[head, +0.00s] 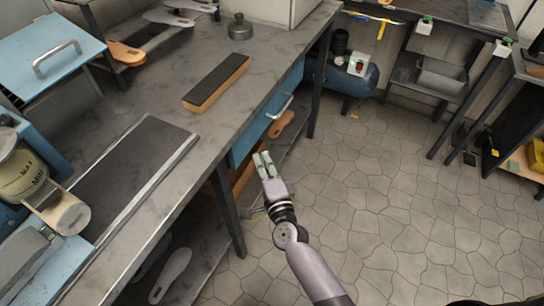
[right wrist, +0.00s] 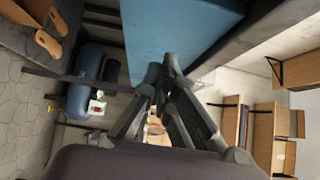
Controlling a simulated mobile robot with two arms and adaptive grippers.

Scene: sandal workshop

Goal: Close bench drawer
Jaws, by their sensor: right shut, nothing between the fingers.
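The bench drawer (head: 267,122) has a blue front with a silver bar handle (head: 281,108), below the bench top's right edge. It looks nearly in line with the bench edge; I cannot tell whether a gap remains. My right gripper (head: 263,160) is shut and empty, near the front's lower near end. I cannot tell whether it touches. In the right wrist view the right gripper's fingers (right wrist: 163,68) are together beside the large blue drawer front (right wrist: 170,30). The handle is not clear there. My left gripper is not in view.
Sandal soles lie on the lower shelf. A blue compressor (head: 350,78) stands beyond the bench. The stone floor (head: 370,190) at right is clear.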

